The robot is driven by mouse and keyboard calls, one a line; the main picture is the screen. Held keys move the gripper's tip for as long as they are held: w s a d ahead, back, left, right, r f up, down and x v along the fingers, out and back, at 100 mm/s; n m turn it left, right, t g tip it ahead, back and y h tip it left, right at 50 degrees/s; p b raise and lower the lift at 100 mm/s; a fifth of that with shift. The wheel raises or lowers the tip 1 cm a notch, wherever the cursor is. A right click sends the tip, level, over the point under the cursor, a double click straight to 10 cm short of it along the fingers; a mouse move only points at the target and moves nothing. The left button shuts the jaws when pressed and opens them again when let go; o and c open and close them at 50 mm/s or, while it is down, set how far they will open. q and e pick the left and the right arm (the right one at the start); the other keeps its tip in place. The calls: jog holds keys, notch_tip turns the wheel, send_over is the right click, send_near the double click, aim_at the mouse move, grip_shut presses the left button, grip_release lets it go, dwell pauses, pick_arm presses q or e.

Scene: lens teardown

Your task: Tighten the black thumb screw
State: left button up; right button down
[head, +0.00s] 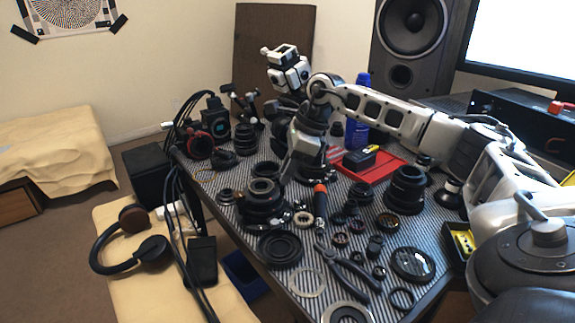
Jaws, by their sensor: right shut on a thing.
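My right arm reaches in from the right, and its gripper (286,177) points down at the upper right side of a black lens barrel (261,208) standing on the striped mat. The gripper is shut on a small dark thing there, seemingly the black thumb screw. The fingertips cover it, and it is too small and dark to make out its shape or how far it is turned. The barrel stands upright, its round top facing up. My left gripper is not in view.
The striped mat (300,256) is crowded. A screwdriver (320,205), pliers (345,268), a black ring (281,249) and another lens (405,190) lie near the barrel. Behind are a red tray (376,172) and a blue bottle (357,130). Cables hang at the left edge.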

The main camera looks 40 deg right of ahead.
jog(key=m+h, duration=0.1)
jog(key=m, duration=0.3)
jog(key=a+m+t+h, duration=0.1)
jog(key=m, duration=0.3)
jog(key=m+h, duration=0.2)
jog(key=m, duration=0.2)
jog(key=shift+s+a+t, duration=0.15)
jog(key=shift+s+t, duration=0.05)
jog(key=shift+t, duration=0.2)
dwell(0.3)
jog(key=c, duration=1.3)
grip_release()
jog(key=shift+o, duration=0.2)
jog(key=shift+a, duration=0.15)
